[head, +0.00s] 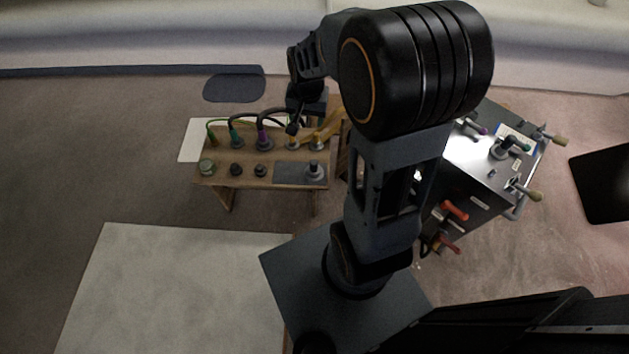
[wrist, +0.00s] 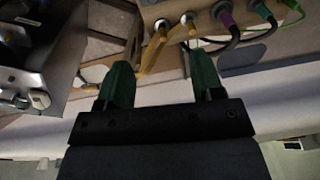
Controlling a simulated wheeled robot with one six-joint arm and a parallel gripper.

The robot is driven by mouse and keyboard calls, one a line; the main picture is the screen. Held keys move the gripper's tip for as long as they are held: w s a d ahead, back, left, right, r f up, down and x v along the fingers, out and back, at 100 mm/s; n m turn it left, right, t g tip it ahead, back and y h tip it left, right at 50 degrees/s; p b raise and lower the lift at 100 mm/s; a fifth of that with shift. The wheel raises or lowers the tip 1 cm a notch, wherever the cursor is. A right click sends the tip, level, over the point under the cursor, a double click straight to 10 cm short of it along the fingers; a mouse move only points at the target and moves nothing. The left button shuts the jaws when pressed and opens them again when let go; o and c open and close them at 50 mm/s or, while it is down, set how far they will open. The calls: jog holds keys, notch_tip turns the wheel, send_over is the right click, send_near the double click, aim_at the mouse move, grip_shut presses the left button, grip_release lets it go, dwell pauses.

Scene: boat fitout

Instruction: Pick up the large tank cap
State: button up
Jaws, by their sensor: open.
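A pale, round, ridged cap (head: 207,167), which looks like the large tank cap, stands at the front left corner of a small wooden bench (head: 222,178). Two smaller dark caps (head: 248,170) stand to its right. My gripper (wrist: 162,75) is open, with its two green fingers apart and nothing clearly held between them. In the head view the gripper is over the back right part of the bench, right of and behind the large cap, and my arm partly hides it. The wrist view shows the bench's edge with hose fittings beyond the fingertips; the large cap does not show there.
Green, teal, purple and yellow hoses (head: 264,143) rise from fittings along the bench's back. A metal fitting (head: 314,170) stands on a grey plate at front right. A metal box (head: 480,165) with valves and red handles stands right.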

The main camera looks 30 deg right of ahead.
aim_at(314, 162)
jog(key=w+d+f+m+b, duration=0.1)
jog(key=f+b, duration=0.2)
jog(key=f, duration=0.6)
jog(key=w+d+f+m+b, duration=0.1)
jog(key=f+b, duration=0.2)
jog(key=f, duration=0.5)
jog(key=w+d+f+m+g+b, duration=0.1)
jog(key=f+b, duration=0.3)
jog(key=f, duration=0.5)
jog(key=shift+w+d+f+m, duration=0.3)
jog(key=shift+w+d, duration=0.05)
jog(key=shift+d, duration=0.2)
jog(key=shift+w+a+f+b, duration=0.1)
jog(key=shift+f+b, duration=0.7)
jog(key=shift+f, duration=0.75)
jog(key=shift+w+a+f+b, duration=0.1)
jog(key=shift+f+b, duration=0.65)
jog(key=shift+f, duration=0.8)
jog(key=shift+c, duration=0.2)
jog(key=c, duration=1)
jog(key=shift+r, duration=0.15)
